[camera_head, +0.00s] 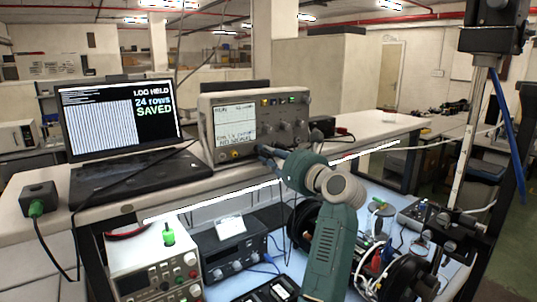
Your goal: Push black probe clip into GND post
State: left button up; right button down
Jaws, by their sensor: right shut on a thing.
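My right arm, teal with a grey wrist, reaches up from the bottom. Its dark right gripper (264,154) is at the lower front of the grey bench instrument (256,125), near its row of sockets. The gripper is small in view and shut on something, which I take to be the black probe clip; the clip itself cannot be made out. The GND post cannot be told apart among the small sockets and knobs, and whether the clip touches it cannot be seen. My left gripper is not in view.
An open laptop (122,115) reading "24 rows SAVED" stands left of the instrument. A black box with a green plug (38,208) sits at far left. Below are a power supply (155,262), a dark unit (232,250) and cabled equipment. The shelf right of the instrument has free room.

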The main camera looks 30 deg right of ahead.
jog(key=shift+p, duration=0.35)
dwell(0.7)
jog(key=shift+p, duration=0.55)
jog(key=shift+w, duration=0.35)
jog(key=c, duration=1.5)
grip_release()
jog(key=shift+c, duration=0.2)
jog(key=shift+s, duration=0.15)
jog(key=s+d, duration=0.1)
jog(key=s, duration=1)
jog(key=shift+s+d, duration=0.2)
jog(key=shift+s, duration=0.1)
